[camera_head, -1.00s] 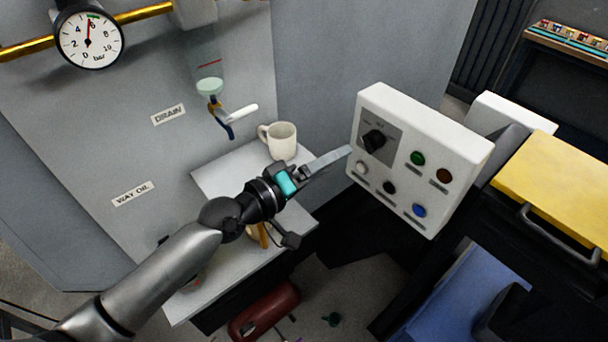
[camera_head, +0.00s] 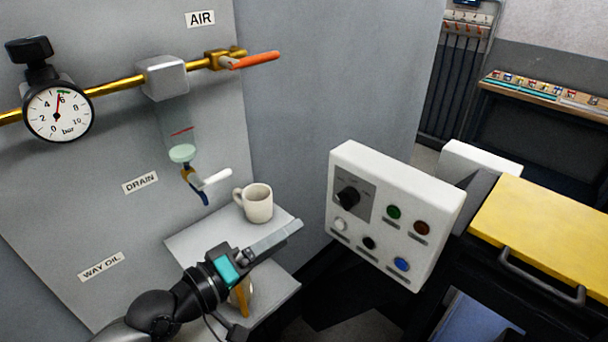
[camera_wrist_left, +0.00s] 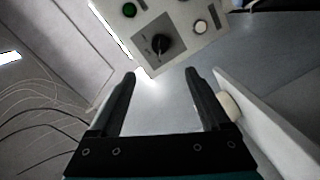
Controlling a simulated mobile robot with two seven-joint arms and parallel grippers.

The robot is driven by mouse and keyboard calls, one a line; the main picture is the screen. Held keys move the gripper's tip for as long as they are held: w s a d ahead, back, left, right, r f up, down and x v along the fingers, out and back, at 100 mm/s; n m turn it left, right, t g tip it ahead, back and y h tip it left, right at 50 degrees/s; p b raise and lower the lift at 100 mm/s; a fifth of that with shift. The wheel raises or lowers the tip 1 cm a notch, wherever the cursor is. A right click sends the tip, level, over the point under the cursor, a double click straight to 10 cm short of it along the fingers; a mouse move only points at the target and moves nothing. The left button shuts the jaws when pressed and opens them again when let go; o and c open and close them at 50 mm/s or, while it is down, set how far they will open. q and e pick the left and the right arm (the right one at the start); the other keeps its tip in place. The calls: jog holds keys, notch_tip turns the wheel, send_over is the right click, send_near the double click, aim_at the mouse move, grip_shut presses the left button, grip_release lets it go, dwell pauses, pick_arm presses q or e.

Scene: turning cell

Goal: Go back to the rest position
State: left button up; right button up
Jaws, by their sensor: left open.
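My left gripper (camera_head: 272,238) reaches in from the lower left in the head view, over the grey shelf and just in front of the white mug (camera_head: 258,204). In the left wrist view its two fingers (camera_wrist_left: 160,90) are apart with nothing between them. The white control panel (camera_head: 390,215), with a black rotary knob and several coloured buttons, stands to the right of the gripper, apart from it. The panel's knob (camera_wrist_left: 161,44) also shows beyond the fingertips in the left wrist view. My right gripper is not in view.
The grey shelf (camera_head: 200,240) projects from the wall under the gripper. A pressure gauge (camera_head: 58,111), a brass pipe, an orange-handled valve (camera_head: 250,60) and a drain valve (camera_head: 207,181) are on the wall. A yellow cover (camera_head: 545,235) with a handle is at the right.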

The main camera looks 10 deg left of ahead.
pick_arm(q)
jog(key=s+d+f+m+g+y, duration=0.2)
jog(key=s+f+m+g+y, duration=0.3)
jog(key=s+f, duration=0.45)
jog(key=s+a+f+m+g+y, duration=0.2)
jog(key=s+a+f+g+y, duration=0.35)
jog(key=s+a, duration=0.4)
notch_tip(320, 180, down, 27)
jog(key=s+d+b, duration=0.2)
jog(key=b, duration=0.5)
jog(key=s+a+f+g+b, duration=0.1)
jog(key=s+f+b, duration=0.3)
jog(key=s+f, duration=0.4)
jog(key=s+a+f+g+b, duration=0.1)
jog(key=s+f+b, duration=0.3)
jog(key=f, duration=1.2)
jog(key=s+a, duration=0.1)
jog(key=s, duration=0.3)
jog(key=shift+f, duration=0.15)
jog(key=shift+a, duration=0.1)
